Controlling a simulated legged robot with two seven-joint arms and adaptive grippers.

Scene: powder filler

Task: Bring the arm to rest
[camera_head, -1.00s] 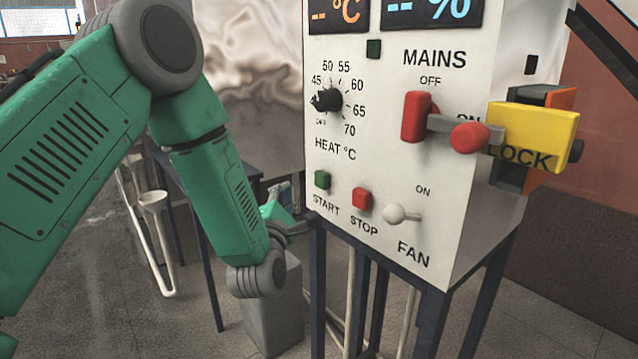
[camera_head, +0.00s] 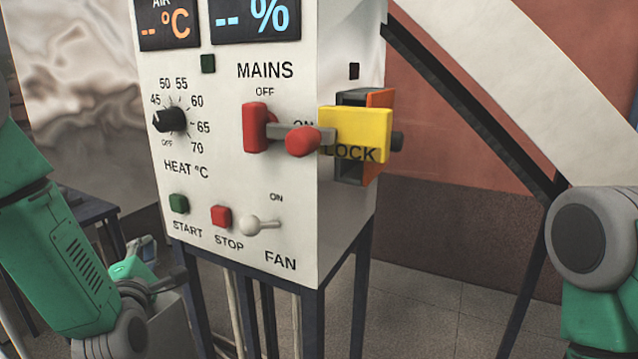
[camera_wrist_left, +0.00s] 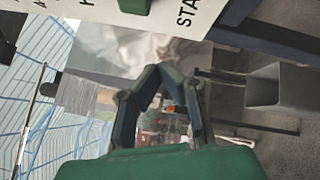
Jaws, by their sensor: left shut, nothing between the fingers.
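My left arm (camera_head: 60,250) comes in from the left, bent at the elbow. My left gripper (camera_head: 165,285) is partly seen low beside the left edge of the control cabinet (camera_head: 225,165), below the START button (camera_head: 179,204). In the left wrist view the dark fingers of the gripper (camera_wrist_left: 165,75) meet at their tips and hold nothing. They seem apart from the cabinet front (camera_wrist_left: 165,10), which shows along the top of that view. Part of my right arm (camera_head: 590,240) shows at the right edge; its gripper is out of view.
The cabinet carries a heat knob (camera_head: 170,119), a STOP button (camera_head: 221,216), a fan toggle (camera_head: 258,224), a red mains lever (camera_head: 285,138) and a yellow lock block (camera_head: 355,135), all jutting out. A grey bin (camera_wrist_left: 283,90) stands nearby. Floor at the lower right is clear.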

